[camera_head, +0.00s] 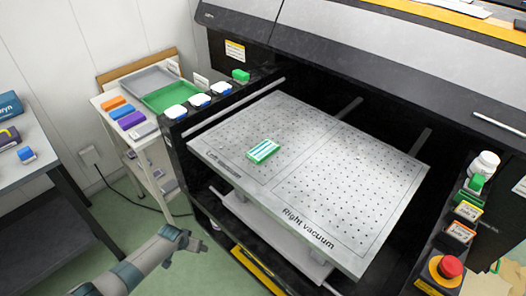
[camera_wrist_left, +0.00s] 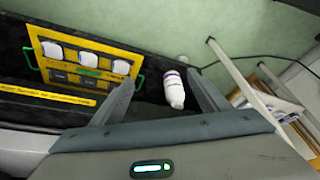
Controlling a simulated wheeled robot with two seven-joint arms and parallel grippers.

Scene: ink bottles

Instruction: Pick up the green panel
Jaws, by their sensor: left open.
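The green panel (camera_head: 263,150), a small green block with a pale striped top, lies flat on the left half of the perforated vacuum table (camera_head: 350,172). My left gripper (camera_head: 188,240) is in front of the printer at the lower left, well apart from the panel. In the left wrist view its two fingers (camera_wrist_left: 161,78) are spread with nothing held between them. The panel does not show in that view. My right gripper is in neither view.
A shelf cart (camera_head: 135,125) with a grey tray, a green tray (camera_head: 170,97) and coloured blocks stands left of the printer. A red button (camera_head: 450,267) and bottles line the right. A white bottle (camera_wrist_left: 174,88) lies beyond my left fingers.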

